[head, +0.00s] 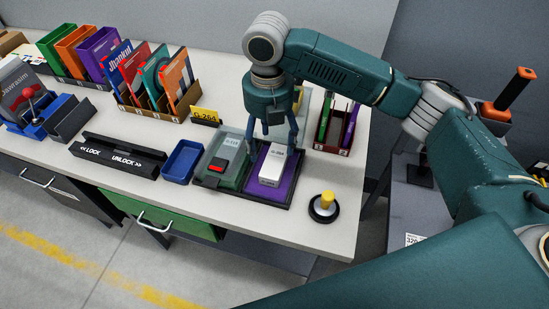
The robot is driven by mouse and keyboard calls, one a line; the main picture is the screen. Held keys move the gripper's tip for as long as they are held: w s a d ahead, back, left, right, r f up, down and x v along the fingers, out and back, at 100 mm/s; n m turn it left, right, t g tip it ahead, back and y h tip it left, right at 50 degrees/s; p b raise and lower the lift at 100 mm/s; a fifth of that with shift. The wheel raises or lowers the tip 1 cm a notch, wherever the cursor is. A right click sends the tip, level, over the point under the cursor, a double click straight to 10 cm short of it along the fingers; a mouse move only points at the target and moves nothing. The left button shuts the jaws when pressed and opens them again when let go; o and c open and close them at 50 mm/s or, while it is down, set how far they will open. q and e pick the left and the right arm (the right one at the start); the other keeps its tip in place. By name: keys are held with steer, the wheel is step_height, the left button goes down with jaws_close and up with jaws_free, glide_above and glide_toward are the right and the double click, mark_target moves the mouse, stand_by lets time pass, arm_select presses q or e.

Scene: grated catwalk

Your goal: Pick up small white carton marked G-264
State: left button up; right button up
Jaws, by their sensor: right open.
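The small white carton (272,168) marked with what reads as G-264 lies on a purple pad (286,186) in a dark tray, in the middle of the head view. My right gripper (272,143) is open and points down over the carton's far end. Its fingers straddle the carton or stand just behind it; I cannot tell whether they touch it. A yellow tag (205,116) reading G-264 stands behind, to the left. My left gripper is not in view.
A clear box with a red-and-black item (216,165) sits directly left of the purple pad. A blue bin (182,162) and a black lock bar (115,156) lie farther left. A yellow-knobbed round piece (325,206) is at right, near the edge. Book holders line the back.

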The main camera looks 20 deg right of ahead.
mark_target(271, 159)
steer(key=shift+s+f, duration=0.15)
steer(key=shift+f, duration=1.05)
steer(key=f+p, duration=0.1)
steer(key=f, duration=0.4)
steer(key=shift+w+d+p, duration=0.15)
steer(key=shift+w+p, duration=0.05)
steer(key=shift+p, duration=0.2)
steer(key=shift+c, duration=0.8)
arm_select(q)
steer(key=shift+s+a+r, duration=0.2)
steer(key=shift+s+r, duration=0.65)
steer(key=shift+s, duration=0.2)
arm_select(e)
steer(key=c, duration=0.9)
